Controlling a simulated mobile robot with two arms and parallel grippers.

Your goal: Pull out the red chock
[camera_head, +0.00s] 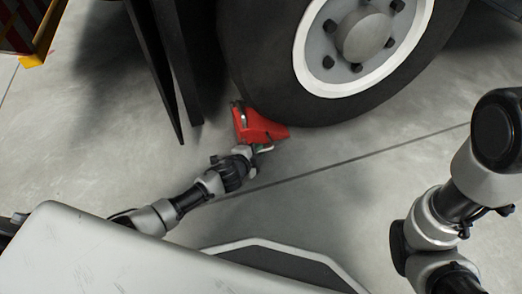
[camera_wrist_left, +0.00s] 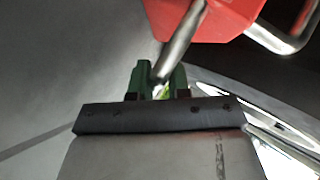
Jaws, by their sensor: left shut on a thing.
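The red chock (camera_head: 260,126) sits on the floor against the tire's lower left side in the head view. It has a metal bar handle. My left gripper (camera_head: 257,149) reaches it from the lower left. In the left wrist view, the green fingers (camera_wrist_left: 159,80) are shut on the chock's grey metal bar, with the red body (camera_wrist_left: 205,14) just beyond them. My right gripper is not in view; only links of my right arm show at the right.
The large truck wheel (camera_head: 270,60) stands right behind the chock. Dark flaps (camera_head: 172,60) hang to the left of the wheel. A red and yellow piece (camera_head: 30,30) is at the upper left. The grey concrete floor (camera_head: 330,185) in front of the wheel is clear.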

